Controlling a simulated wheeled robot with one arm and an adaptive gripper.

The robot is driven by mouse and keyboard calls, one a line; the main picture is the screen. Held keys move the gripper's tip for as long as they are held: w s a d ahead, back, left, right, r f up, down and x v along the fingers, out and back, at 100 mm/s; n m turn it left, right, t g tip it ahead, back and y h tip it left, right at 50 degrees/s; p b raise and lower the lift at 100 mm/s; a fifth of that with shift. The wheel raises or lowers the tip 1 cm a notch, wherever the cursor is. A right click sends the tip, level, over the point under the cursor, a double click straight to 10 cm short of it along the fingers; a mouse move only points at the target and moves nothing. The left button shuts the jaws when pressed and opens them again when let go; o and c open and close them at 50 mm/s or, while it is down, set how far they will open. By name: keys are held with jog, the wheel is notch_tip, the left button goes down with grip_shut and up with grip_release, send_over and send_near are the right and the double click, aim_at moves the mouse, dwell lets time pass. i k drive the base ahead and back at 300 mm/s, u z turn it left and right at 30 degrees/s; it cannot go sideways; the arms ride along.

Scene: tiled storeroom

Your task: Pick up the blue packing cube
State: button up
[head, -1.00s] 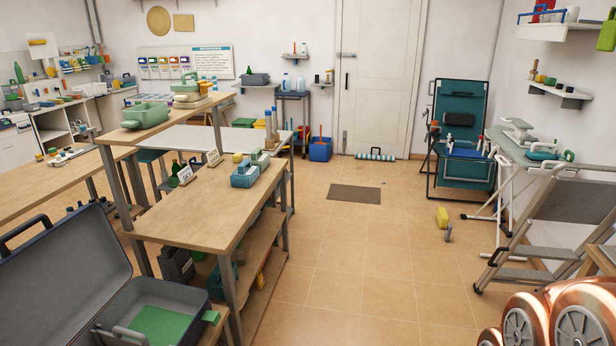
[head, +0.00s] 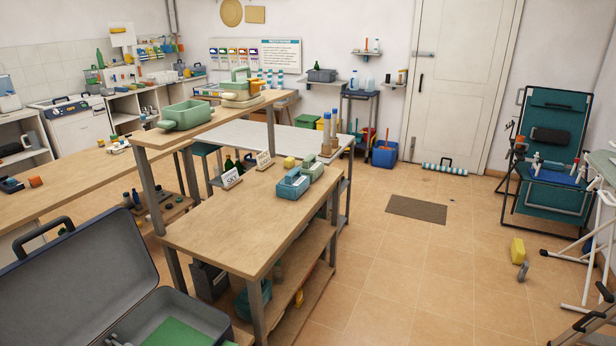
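I cannot make out for certain which thing is the blue packing cube. A small blue-teal box with a handle (head: 291,186) stands on the right part of the near wooden workbench (head: 225,235), touching or close to a pale green box (head: 314,172) behind it. A blue bin (head: 384,156) stands on the floor by the back wall, with something orange sticking up from it. My gripper is not in view.
An open dark case (head: 85,270) fills the lower left. A brown mat (head: 416,209) lies on open tiled floor right of the workbench. A yellow block (head: 517,251) lies on the floor near a teal folding chair (head: 550,150). A white table stands at the right edge.

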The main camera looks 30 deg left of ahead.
aim_at(294, 184)
jog(key=u, duration=0.15)
jog(key=i, duration=1.7)
jog(key=u, duration=0.8)
jog(key=i, duration=1.2)
jog(key=u, duration=1.85)
jog(key=i, duration=0.7)
jog(key=u, duration=0.5)
